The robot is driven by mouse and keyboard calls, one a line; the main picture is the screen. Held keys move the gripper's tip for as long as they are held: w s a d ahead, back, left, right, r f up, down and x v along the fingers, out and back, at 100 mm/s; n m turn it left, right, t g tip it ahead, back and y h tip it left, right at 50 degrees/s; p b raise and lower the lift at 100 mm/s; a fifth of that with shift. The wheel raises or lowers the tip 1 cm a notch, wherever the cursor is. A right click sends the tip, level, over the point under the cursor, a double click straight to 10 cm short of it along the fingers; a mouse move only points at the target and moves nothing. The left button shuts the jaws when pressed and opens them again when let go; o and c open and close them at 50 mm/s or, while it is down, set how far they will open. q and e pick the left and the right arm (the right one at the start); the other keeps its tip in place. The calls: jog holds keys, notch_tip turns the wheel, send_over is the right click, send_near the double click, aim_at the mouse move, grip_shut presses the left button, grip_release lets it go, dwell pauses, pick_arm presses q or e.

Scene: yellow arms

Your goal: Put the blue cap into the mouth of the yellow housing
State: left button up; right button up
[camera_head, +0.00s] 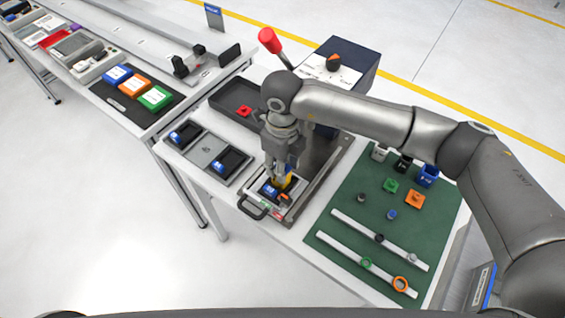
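My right gripper (283,174) points down over a small fixture tray (291,208) on the table. A yellow part (285,182), which looks like the yellow housing, stands in the tray right under the fingers and is partly hidden by them. A blue piece (269,190) sits in the tray just left of the yellow part. I cannot tell whether it is the cap, or whether the fingers hold anything. A small round blue piece (391,214) lies on the green mat (345,200). My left gripper is not in view.
The mat holds green, orange and blue parts and two white rails (350,263) with rings. A control box (338,70) and a red-knobbed lever (270,41) stand behind my arm. Two-well trays (205,150) lie left; a dark bin (235,97) holds a red part.

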jog(key=o, duration=0.8)
notch_tip(320, 180, up, 12)
jog(key=shift+a, duration=0.1)
dwell(0.6)
